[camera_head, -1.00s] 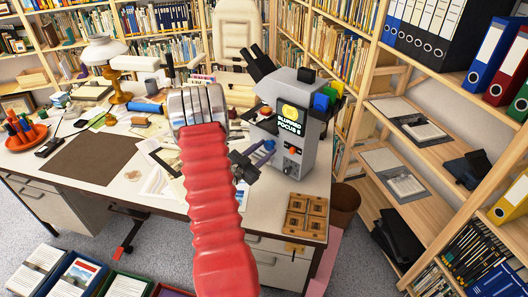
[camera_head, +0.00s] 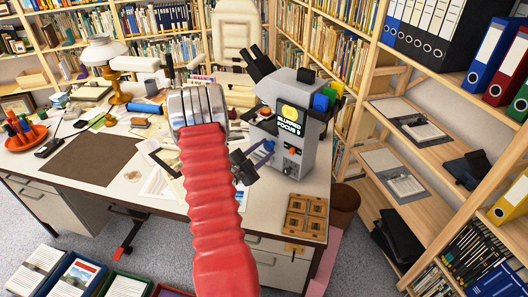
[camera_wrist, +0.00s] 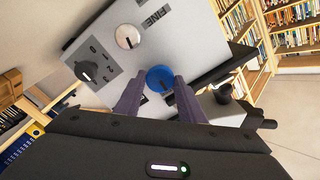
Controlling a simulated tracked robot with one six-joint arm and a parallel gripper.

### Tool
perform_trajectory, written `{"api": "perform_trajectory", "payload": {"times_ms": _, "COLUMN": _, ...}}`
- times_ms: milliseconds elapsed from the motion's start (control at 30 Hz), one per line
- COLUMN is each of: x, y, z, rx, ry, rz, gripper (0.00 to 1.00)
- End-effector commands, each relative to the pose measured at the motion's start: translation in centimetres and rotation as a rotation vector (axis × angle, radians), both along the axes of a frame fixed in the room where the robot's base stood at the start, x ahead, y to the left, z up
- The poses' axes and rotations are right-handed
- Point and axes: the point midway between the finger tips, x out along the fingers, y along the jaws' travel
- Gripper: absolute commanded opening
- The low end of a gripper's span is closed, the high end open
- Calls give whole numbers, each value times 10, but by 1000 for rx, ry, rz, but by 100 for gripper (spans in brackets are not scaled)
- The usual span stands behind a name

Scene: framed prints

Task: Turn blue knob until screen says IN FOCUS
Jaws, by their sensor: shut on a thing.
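The grey microscope (camera_head: 290,155) stands on the desk. Its dark screen (camera_head: 293,118) shows a yellow disc and text that reads BLURRED, with a FOCUS line below. The last character is too small to read surely. The blue knob (camera_wrist: 160,77) is on the microscope's side, between my two purple fingertips in the wrist view. My gripper (camera_wrist: 157,86) is shut on the knob. In the head view the knob (camera_head: 269,146) shows as a small blue patch beside my gripper (camera_head: 260,153), partly hidden by the fingers.
A silver knob (camera_wrist: 128,37) and a black knob (camera_wrist: 86,70) sit near the blue one on the same grey side. A wooden slide tray (camera_head: 306,216) lies on the desk's front right corner. Papers and a brown mat (camera_head: 92,158) lie to the left.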

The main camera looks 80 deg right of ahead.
Motion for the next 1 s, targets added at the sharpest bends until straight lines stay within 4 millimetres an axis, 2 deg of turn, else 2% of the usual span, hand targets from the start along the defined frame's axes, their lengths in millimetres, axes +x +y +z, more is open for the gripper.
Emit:
{"api": "perform_trajectory", "payload": {"times_ms": 33, "x": -6, "y": 1, "z": -2, "rx": 5, "ry": 1, "rz": -13, "gripper": 13}}
{"api": "perform_trajectory", "payload": {"times_ms": 133, "x": -6, "y": 1, "z": -2, "rx": 6, "ry": 2, "rz": -12, "gripper": 13}}
{"api": "perform_trajectory", "payload": {"times_ms": 167, "x": -6, "y": 1, "z": -2, "rx": 6, "ry": 2, "rz": -12, "gripper": 37}}
{"api": "perform_trajectory", "payload": {"times_ms": 400, "x": -3, "y": 1, "z": -2, "rx": 6, "ry": 2, "rz": -7, "gripper": 54}}
{"api": "perform_trajectory", "payload": {"times_ms": 767, "x": 1, "y": 4, "z": -2, "rx": 5, "ry": 2, "rz": -1, "gripper": 54}}
{"api": "perform_trajectory", "payload": {"times_ms": 1000, "x": 12, "y": 28, "z": -2, "rx": 6, "ry": 4, "rz": 1, "gripper": 54}}
